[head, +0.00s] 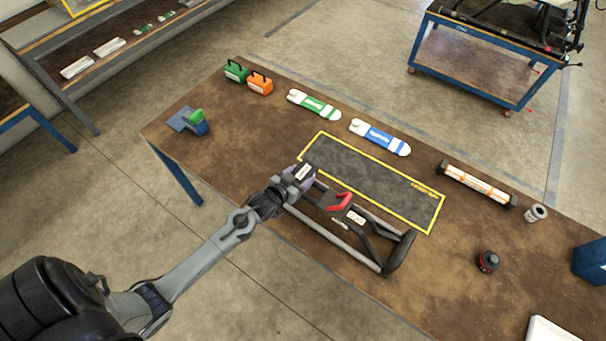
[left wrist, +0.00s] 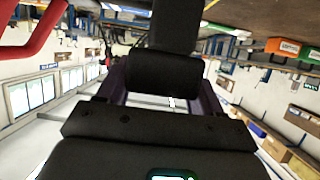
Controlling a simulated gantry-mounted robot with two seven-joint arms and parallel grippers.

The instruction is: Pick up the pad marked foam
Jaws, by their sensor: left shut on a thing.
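My right gripper is not in view.
A yellow-bordered dark mat (head: 375,183) lies just behind the frame. Green (head: 236,71) and orange (head: 260,84) boxes, green and blue labelled packs (head: 380,137), and a striped tube (head: 477,184) line the back. The left tabletop is mostly clear.

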